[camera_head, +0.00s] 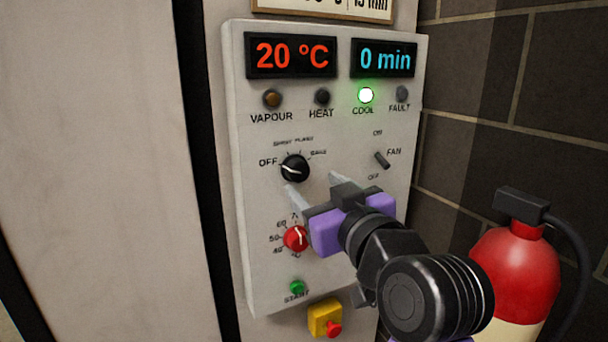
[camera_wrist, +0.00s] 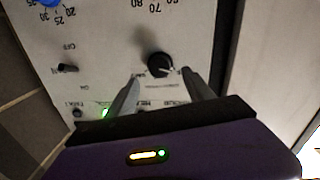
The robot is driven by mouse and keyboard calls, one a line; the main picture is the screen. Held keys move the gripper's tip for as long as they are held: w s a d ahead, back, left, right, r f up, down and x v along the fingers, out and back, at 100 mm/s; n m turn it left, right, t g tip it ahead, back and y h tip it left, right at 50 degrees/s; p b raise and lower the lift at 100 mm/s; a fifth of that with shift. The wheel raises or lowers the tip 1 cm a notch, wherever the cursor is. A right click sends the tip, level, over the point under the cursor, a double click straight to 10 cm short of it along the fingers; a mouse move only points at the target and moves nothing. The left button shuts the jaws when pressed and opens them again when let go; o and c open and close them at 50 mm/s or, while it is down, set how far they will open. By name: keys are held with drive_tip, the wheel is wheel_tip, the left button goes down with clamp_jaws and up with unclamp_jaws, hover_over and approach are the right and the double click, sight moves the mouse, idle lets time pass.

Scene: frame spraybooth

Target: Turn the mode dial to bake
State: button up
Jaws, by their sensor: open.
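The mode dial (camera_head: 294,168) is a round black knob on the pale control panel, with OFF printed to its left, spray and purge marks above and BAKE at upper right. Its white pointer line is toward OFF. My gripper (camera_head: 310,181) is open, its two pale fingers reaching toward the panel just below and right of the dial in the head view. In the wrist view, which is upside down, the dial (camera_wrist: 158,63) appears between the two fingertips, with gaps on both sides. I cannot tell how far the tips are from the panel.
A red knob (camera_head: 296,238), green start button (camera_head: 297,287) and yellow box with red button (camera_head: 325,318) lie below. A fan switch (camera_head: 382,160) is right. The displays read 20 °C (camera_head: 291,55) and 0 min (camera_head: 384,58); the COOL lamp (camera_head: 366,95) glows green. A fire extinguisher (camera_head: 515,265) stands right.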

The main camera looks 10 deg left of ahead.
sight(300, 173)
drive_tip(key=p+x, duration=0.1)
drive_tip(key=x, duration=0.5)
drive_tip(key=shift+w+a, duration=0.15)
drive_tip(key=shift+w, duration=0.15)
drive_tip(key=shift+c, duration=0.2)
clamp_jaws()
